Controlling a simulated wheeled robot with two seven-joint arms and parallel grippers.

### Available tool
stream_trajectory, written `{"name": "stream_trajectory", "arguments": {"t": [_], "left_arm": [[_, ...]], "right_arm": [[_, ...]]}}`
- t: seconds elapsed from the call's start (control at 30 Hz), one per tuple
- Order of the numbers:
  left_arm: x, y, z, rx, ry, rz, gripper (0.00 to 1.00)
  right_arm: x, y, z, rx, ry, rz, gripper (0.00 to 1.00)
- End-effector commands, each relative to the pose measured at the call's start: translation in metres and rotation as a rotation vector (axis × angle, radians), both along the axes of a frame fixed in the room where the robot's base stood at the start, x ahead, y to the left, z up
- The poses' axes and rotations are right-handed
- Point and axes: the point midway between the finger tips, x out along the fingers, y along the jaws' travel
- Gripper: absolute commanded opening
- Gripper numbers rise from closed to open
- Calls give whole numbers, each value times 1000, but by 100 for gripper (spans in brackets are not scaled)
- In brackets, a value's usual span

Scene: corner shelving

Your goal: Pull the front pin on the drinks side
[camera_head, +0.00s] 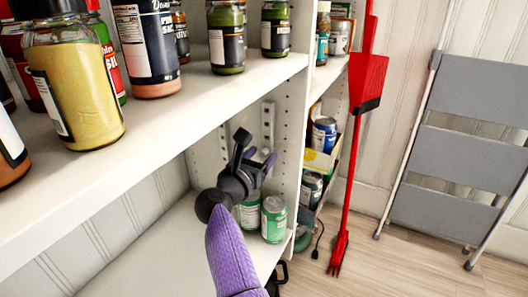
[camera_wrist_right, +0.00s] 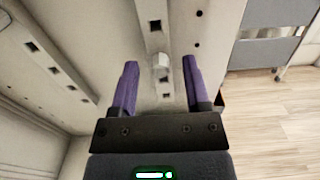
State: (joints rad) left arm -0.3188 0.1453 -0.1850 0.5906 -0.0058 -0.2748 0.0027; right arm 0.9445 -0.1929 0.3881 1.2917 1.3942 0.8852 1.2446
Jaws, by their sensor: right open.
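My right gripper (camera_head: 262,158) reaches in under the upper shelf, near the inner face of the white upright panel (camera_head: 292,150), above the cans. In the right wrist view its two purple fingers (camera_wrist_right: 160,68) are open and apart. A small pale pin (camera_wrist_right: 161,64) sticks out from a slotted metal strip (camera_wrist_right: 156,25) and lies between the fingertips in the picture; no contact with either finger is visible. In the head view the strip (camera_head: 268,115) shows on the panel, but I cannot make out the pin. My left gripper is not in view.
Green cans (camera_head: 274,219) stand on the lower shelf (camera_head: 160,250) below my right gripper. Jars (camera_head: 75,90) and bottles stand on the upper shelf (camera_head: 185,100). A red long-handled tool (camera_head: 350,170) and a grey step ladder (camera_head: 455,150) stand at the right.

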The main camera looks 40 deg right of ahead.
Motion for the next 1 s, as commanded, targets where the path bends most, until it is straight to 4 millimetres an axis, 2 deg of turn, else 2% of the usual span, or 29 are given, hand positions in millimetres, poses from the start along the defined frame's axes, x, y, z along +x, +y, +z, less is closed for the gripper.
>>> {"name": "stream_trajectory", "arguments": {"t": [0.03,0.3,1.0], "left_arm": [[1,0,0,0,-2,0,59],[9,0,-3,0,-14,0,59],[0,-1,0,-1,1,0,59]], "right_arm": [[0,0,0,0,0,0,58],[0,0,0,0,0,0,1],[0,0,0,0,0,-1,0]]}}
